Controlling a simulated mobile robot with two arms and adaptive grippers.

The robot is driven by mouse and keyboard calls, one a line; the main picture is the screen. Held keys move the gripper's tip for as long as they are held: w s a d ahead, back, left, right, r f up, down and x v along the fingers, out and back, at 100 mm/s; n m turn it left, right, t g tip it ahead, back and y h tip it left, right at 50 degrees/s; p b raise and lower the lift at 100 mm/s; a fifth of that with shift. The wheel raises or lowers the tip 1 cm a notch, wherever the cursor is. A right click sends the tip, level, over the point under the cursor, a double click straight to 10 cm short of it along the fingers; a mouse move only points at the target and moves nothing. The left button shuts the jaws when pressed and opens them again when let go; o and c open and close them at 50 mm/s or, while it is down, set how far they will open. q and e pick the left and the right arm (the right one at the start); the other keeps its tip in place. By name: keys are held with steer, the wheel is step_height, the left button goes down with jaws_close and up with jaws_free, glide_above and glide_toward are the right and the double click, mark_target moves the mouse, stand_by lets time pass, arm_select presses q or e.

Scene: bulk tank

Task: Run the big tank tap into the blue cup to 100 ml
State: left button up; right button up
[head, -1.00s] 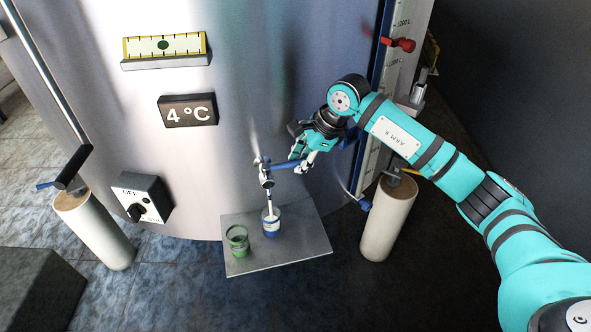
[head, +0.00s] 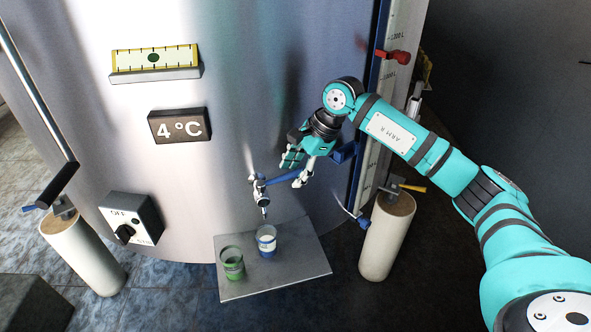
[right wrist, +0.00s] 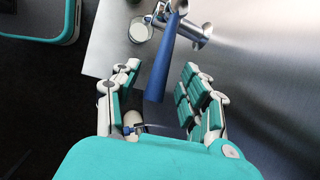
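The blue cup (head: 266,241) stands on the metal shelf (head: 300,275) under the spout of the tank tap (head: 261,197). It holds white liquid; its level cannot be read. No stream shows between spout and cup. A green cup (head: 232,264) stands to its left. The tap's blue lever (head: 280,181) points right. My right gripper (head: 298,168) is at the lever's end. In the right wrist view its fingers (right wrist: 163,78) are apart on either side of the blue lever (right wrist: 160,72), with gaps. A cup with white liquid (right wrist: 139,31) shows beside the tap there. My left gripper is out of view.
The big steel tank (head: 225,80) fills the back, with a 4 °C display (head: 180,126) and a knob box (head: 131,218). Pale posts stand at left (head: 85,250) and right (head: 387,238). A level gauge (head: 385,100) runs up the tank's right side.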

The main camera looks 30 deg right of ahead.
steer(key=v, duration=1.2)
